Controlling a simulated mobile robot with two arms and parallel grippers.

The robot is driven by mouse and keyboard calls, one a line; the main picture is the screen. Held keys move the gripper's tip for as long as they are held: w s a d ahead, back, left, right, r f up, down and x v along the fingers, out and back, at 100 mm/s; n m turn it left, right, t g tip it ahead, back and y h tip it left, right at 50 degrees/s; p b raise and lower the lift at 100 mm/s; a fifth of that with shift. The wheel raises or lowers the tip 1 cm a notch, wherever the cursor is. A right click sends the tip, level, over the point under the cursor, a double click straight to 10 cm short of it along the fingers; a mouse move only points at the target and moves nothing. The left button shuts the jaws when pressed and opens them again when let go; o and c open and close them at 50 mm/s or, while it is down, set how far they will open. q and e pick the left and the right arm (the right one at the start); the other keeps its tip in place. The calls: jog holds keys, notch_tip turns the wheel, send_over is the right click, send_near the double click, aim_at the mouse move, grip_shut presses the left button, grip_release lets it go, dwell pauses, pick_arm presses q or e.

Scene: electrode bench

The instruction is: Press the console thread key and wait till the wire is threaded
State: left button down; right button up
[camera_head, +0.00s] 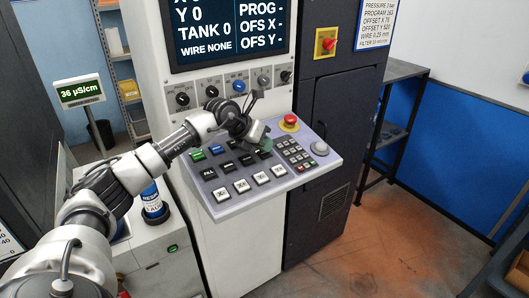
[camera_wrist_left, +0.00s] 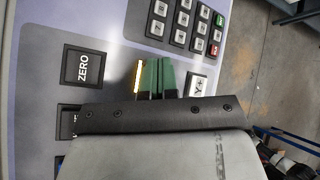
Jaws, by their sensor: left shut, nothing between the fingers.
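The console (camera_head: 235,198) is a sloped grey panel with several black and white keys, a number pad and a red emergency button. Its screen (camera_head: 228,32) reads "WIRE NONE". My left gripper (camera_head: 266,143) is shut and empty, with its green fingertips low over the key area. In the left wrist view the fingertips (camera_wrist_left: 156,66) lie between the ZERO key (camera_wrist_left: 82,67) and the Y+ key (camera_wrist_left: 197,86). An orange-lit strip (camera_wrist_left: 138,76) shows beside them. The key under the fingers is mostly hidden, and I cannot read its label or tell whether the fingers touch it.
A row of knobs (camera_head: 239,86) runs above the console. The red emergency button (camera_head: 290,121) is just right of my gripper. A dark cabinet (camera_head: 322,170) stands to the right, with a blue-walled shelf area beyond. A small bottle (camera_head: 152,202) stands on a white cabinet at left.

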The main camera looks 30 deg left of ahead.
aim_at(267, 156)
pick_arm(q)
jog(key=shift+s+d+r+p, duration=0.15)
jog(key=shift+r+p, duration=0.35)
jog(key=shift+r, duration=0.25)
jog(key=r+p, duration=0.2)
jog(key=r, duration=0.1)
jog(key=d+r+p, duration=0.1)
jog(key=r, duration=0.1)
jog(key=shift+s, duration=0.1)
dwell(0.6)
